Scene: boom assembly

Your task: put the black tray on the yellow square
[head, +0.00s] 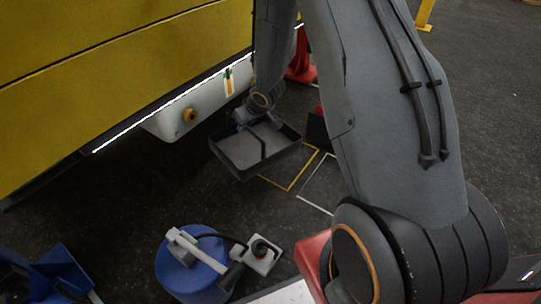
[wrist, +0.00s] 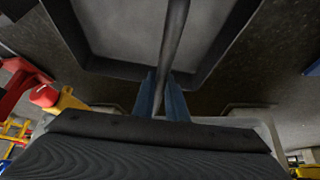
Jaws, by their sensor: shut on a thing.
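The black tray (head: 232,167) has a grey inner floor and a dark bar across it. It hangs from my gripper (head: 250,122) and looks raised above the ground. In the wrist view the tray (wrist: 95,66) fills the top, and the blue fingers of my gripper (wrist: 161,98) are closed around the bar. The yellow square (head: 303,172) is an outline on the dark floor, just right of and below the tray in the head view. The tray hides part of its outline.
A white outlined square (head: 313,206) lies right of the yellow one. A yellow machine body (head: 120,60) with a white tank (head: 185,110) stands behind left. A blue drum (head: 190,270) with a tool on it stands at front left. Red objects (head: 302,68) stand behind.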

